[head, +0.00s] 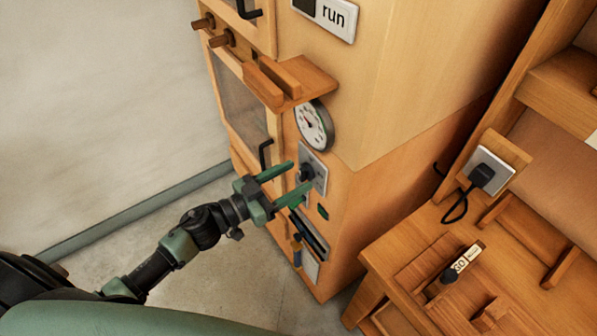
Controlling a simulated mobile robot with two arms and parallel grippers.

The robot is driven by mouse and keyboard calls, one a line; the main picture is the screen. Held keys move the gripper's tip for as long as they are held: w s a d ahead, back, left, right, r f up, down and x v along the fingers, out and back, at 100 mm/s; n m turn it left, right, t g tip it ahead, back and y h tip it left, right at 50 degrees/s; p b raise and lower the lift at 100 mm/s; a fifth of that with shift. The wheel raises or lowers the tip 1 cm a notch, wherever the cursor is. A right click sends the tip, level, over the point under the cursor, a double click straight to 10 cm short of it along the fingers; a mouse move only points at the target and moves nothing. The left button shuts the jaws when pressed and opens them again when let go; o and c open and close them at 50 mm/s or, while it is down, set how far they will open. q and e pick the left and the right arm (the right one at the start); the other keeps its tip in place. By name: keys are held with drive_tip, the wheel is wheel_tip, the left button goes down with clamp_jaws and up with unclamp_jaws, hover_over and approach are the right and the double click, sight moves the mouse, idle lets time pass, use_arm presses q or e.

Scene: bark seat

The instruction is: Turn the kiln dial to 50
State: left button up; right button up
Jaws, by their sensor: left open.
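The kiln (400,70) is a tall wooden cabinet. On its narrow panel a dark dial (306,174) sits on a grey plate, below a round white gauge (314,125). My left gripper (300,176) is open, with its green fingers pointing at the dial. One finger is above the dial and the other below it; I cannot tell whether they touch it. The dial's markings are too small to read and partly hidden. My right gripper is not in view.
A small wooden shelf (305,80) juts out above the gauge. A door with a black handle (265,155) is left of the dial. A wooden bench (410,290) with a plugged-in socket (490,168) stands at the right. The floor at left is clear.

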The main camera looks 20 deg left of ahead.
use_arm(q)
drive_tip(key=shift+x, duration=0.8)
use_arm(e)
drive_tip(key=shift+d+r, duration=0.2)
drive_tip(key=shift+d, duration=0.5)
use_arm(q)
drive_tip(key=shift+d, duration=0.1)
clamp_jaws()
